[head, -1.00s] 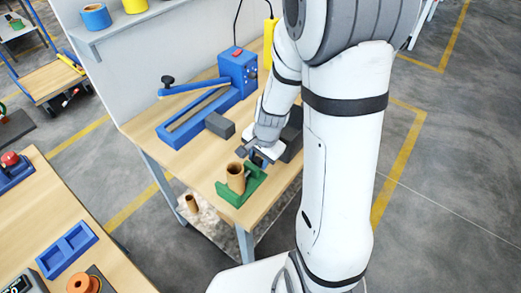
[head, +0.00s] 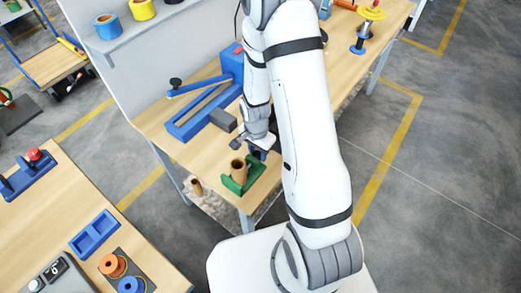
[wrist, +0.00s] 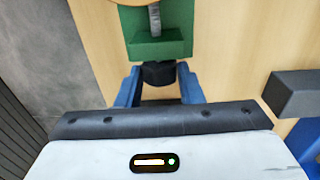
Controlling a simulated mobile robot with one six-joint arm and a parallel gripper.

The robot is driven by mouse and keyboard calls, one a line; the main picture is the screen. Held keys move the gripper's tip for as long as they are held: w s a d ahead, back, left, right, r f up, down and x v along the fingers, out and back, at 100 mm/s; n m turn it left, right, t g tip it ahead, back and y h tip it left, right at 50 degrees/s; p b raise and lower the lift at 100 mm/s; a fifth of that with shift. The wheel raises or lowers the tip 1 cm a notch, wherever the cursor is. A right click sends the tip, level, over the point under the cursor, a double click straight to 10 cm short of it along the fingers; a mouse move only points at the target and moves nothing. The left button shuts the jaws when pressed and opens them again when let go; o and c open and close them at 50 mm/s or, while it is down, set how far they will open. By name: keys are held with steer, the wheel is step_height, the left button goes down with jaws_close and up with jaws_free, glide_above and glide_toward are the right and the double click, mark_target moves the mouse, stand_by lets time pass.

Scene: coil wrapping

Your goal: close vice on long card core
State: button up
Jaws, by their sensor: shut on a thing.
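The green vice (head: 252,176) stands near the front edge of the wooden bench. A brown card core (head: 238,170) stands upright in it; I cannot tell whether both jaws touch it. In the wrist view the vice's green end block (wrist: 160,47) and grey screw (wrist: 155,18) show, with a black knob (wrist: 158,73) on the near end. My gripper (wrist: 158,79) has its blue fingers on either side of the knob and is shut on it. In the head view my gripper (head: 258,153) is just behind the vice, partly hidden by my arm.
A grey block (head: 223,120) and a blue tool with a long handle (head: 205,105) lie farther back on the bench. Another card core (head: 197,187) stands on the shelf below. A second table with a blue tray (head: 93,233) is at the lower left.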

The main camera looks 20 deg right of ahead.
steer(key=shift+w+a, duration=0.1)
steer(key=shift+w+a+f+g+h, duration=0.1)
steer(key=shift+w+g+h, duration=0.05)
steer(key=shift+g+h, duration=0.25)
steer(key=shift+w+a+f+g+h, duration=0.1)
steer(key=shift+g+h, duration=0.2)
steer(key=shift+g, duration=0.2)
steer(key=shift+r+g+h, duration=0.1)
steer(key=shift+g+h, duration=0.3)
steer(key=shift+g, duration=0.1)
steer(key=o, duration=0.6)
steer(key=shift+d+b, duration=0.1)
steer(key=shift+b, duration=0.3)
